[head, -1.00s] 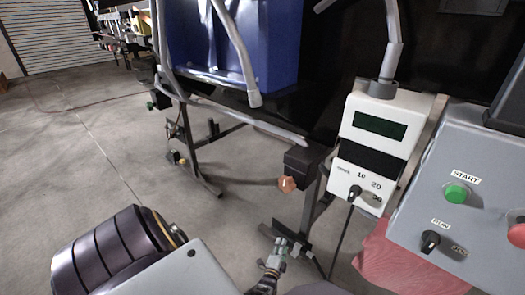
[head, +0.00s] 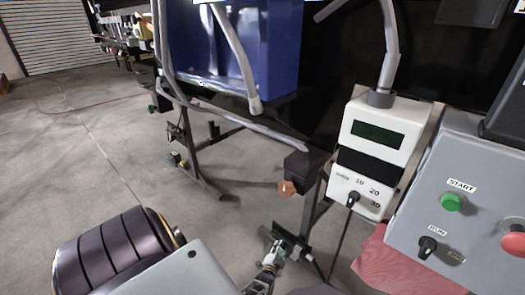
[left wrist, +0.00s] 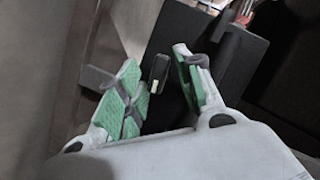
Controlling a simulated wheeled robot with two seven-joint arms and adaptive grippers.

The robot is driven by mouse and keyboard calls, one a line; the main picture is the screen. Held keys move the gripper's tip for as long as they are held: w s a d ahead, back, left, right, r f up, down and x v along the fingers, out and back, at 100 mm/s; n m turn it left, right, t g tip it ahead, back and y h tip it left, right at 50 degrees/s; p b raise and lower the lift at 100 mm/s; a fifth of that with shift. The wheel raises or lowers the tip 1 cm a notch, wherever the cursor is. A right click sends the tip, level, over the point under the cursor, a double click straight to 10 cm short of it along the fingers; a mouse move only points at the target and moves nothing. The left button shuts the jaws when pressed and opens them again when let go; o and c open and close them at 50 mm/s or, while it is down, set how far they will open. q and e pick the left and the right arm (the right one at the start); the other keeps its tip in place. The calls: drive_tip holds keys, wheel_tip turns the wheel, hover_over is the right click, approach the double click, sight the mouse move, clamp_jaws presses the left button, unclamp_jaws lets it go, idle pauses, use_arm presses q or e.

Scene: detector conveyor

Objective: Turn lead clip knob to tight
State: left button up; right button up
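My left gripper (head: 274,252) is low in the middle of the head view. In the left wrist view its two green-padded fingers (left wrist: 158,62) stand apart. A small black lever-like part (left wrist: 155,74) with a pale mark shows between them, with no clear contact. I cannot tell whether this is the lead clip knob. A black block or plate (left wrist: 215,58) lies just beyond the fingers. In the head view an orange-brown knob (head: 287,188) sits on a black block (head: 305,166) at the rail's end, above and apart from my gripper. My right gripper is out of view.
A white meter box (head: 372,150) with a dial and hanging cable stands right of the rail. A grey control box (head: 468,205) with a green START button is farther right. A blue bin (head: 235,45) stands behind.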

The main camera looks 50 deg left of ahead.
use_arm(q)
drive_tip(key=shift+s+r+n+h+p, duration=1.2)
drive_tip(key=shift+s+r+n+p, duration=0.5)
drive_tip(key=shift+s, duration=1.5)
drive_tip(key=shift+s+r+n+h+p, duration=1.3)
drive_tip(key=shift+s+n+p, duration=0.55)
drive_tip(key=shift+s, duration=1.35)
wheel_tip(320, 180, up, 13)
drive_tip(key=p, duration=1.3)
drive_tip(key=shift+d+r, duration=0.15)
drive_tip(key=shift+d, duration=0.2)
